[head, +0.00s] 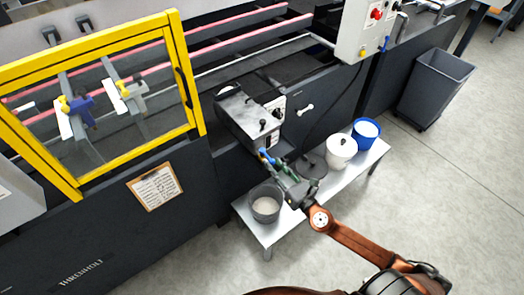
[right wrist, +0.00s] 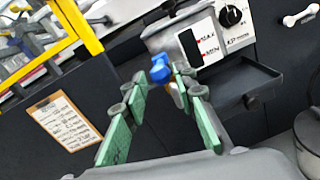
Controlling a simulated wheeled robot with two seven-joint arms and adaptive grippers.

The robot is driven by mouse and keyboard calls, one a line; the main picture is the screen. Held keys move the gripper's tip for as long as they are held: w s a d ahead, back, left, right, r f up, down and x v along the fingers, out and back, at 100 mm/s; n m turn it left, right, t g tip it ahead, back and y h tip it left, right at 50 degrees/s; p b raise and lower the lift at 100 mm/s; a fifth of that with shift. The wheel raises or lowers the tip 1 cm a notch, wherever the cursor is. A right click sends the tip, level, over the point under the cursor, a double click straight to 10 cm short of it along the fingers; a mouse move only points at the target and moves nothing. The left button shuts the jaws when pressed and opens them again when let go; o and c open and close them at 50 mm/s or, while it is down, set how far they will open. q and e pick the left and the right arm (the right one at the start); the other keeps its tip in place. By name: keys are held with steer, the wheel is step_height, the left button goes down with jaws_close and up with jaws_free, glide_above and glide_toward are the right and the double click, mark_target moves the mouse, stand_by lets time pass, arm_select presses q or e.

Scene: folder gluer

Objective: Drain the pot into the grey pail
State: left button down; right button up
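The pot (head: 248,118) is a grey metal box on the machine's front, with a black-knobbed lid and a MAX/MIN gauge; it also shows in the right wrist view (right wrist: 165,38). A blue handle (right wrist: 162,70) is low on its front. My right gripper (head: 275,163) is open, its green-padded fingers (right wrist: 158,108) pointing at the handle, which appears between or just beyond the tips. I cannot tell whether they touch. The grey pail (head: 266,190) stands on the low bench, below and in front of the pot, with pale material inside. My left gripper is not in view.
A dark tray (right wrist: 240,83) juts out beside the handle. On the bench (head: 262,234) are a dark round lid (head: 312,165), a lidded white pail (head: 341,152) and a blue pail (head: 366,133). A yellow-framed guard (head: 196,100) stands left; a bin (head: 435,85) stands right.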

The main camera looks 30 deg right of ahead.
mark_target(264, 153)
steer(key=w, duration=0.9)
steer(key=shift+w, duration=0.3)
jaws_close()
